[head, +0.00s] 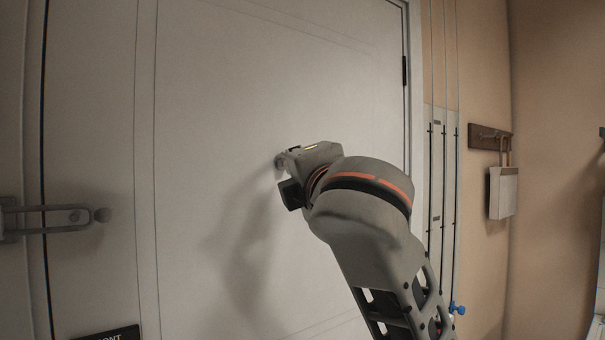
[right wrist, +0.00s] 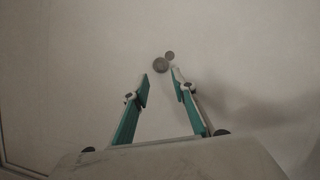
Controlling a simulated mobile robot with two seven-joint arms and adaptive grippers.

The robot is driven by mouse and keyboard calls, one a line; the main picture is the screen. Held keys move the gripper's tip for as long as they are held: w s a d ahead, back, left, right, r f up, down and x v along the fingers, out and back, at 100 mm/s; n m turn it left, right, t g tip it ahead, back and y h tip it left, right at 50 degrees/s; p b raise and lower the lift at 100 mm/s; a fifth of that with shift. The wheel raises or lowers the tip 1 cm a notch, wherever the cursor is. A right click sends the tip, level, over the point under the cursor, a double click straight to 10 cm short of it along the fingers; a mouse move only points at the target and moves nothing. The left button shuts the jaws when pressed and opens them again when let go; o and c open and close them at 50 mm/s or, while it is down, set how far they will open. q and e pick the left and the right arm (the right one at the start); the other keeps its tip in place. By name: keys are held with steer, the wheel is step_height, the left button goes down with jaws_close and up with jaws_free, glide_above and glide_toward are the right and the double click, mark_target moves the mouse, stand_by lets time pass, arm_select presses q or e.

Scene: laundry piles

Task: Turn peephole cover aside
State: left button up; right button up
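The peephole cover (right wrist: 160,65) shows in the right wrist view as a dark grey round disc on the pale door (head: 215,90). A smaller round piece (right wrist: 169,55) touches or overlaps its upper right edge. In the head view a small part of the round fitting (head: 280,161) shows at the left of my wrist. My right gripper (right wrist: 159,75) is open, its two teal fingers apart and pointing at the door. The disc appears just beyond the gap between the fingertips. Contact cannot be told. My left gripper is not in view.
A door latch (head: 50,220) juts out at the far left. A dark sign (head: 108,333) is at the bottom left. On the right wall are a hook rail (head: 490,137) with a hanging pale item (head: 503,192) and thin vertical pipes (head: 443,200). The door face around the cover is clear.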

steer(key=v, duration=0.5)
steer(key=shift+s, duration=0.25)
steer(key=w+d+f+m+g, duration=0.1)
steer(key=w+d+f+m, duration=0.15)
steer(key=f, duration=0.95)
steer(key=w+d+f+m+g+h, duration=0.15)
steer(key=w+f+m, duration=0.25)
steer(key=f, duration=0.8)
steer(key=w+d+f+m+g+y, duration=0.1)
steer(key=w+d+f+m+g, duration=0.2)
steer(key=f, duration=1)
steer(key=s+d+f+m+h, duration=0.1)
steer(key=s+d+f+m, duration=0.15)
steer(key=f, duration=0.75)
steer(key=s+d+f+m, duration=0.2)
steer(key=s+f, duration=0.1)
steer(key=f, duration=0.8)
steer(key=s+d+f+m+g, duration=0.1)
steer(key=s+d+f+m, duration=0.2)
steer(key=s+f, duration=0.9)
steer(key=s+d+f+m+g+h, duration=0.1)
steer(key=s+d+f+m+g, duration=0.1)
steer(key=s+d+f, duration=0.5)
steer(key=s+f+m, duration=0.1)
steer(key=s+f, duration=0.4)
steer(key=s, duration=0.2)
steer(key=shift+s+d+m, duration=0.15)
steer(key=shift+m, duration=0.15)
